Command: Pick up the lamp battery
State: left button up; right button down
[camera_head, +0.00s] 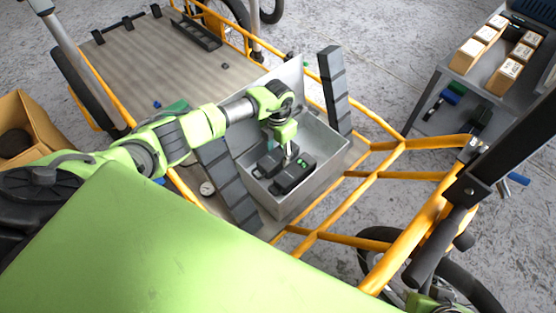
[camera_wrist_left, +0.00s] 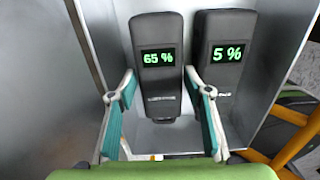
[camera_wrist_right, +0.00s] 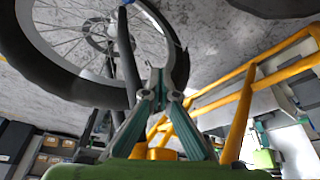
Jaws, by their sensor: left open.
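Two dark lamp batteries lie side by side in a grey metal box (camera_head: 262,198) on the cargo bike. In the left wrist view one battery (camera_wrist_left: 160,30) reads 65 % and the other battery (camera_wrist_left: 222,85) reads 5 %. My left gripper (camera_wrist_left: 160,84) is open, its fingers on either side of the lower part of the 65 % battery. I cannot tell whether they touch it. In the head view this gripper (camera_head: 289,156) reaches down into the box and partly hides the batteries. My right gripper (camera_wrist_right: 160,80) is shut with nothing seen in it, near a bike wheel.
The box's walls stand close around the batteries and its lid is up. Orange frame tubes (camera_head: 420,142) run right of the box. A grey shelf (camera_head: 478,80) with small cartons stands at the upper right. A cardboard box (camera_head: 40,125) is at the left. The wooden deck (camera_head: 165,75) is mostly clear.

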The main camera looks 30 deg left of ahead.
aim_at(278, 153)
pick_arm(q)
jog(key=c, duration=0.9)
jog(key=shift+o, duration=0.2)
jog(key=shift+w+r, duration=0.1)
jog(key=shift+r, duration=0.1)
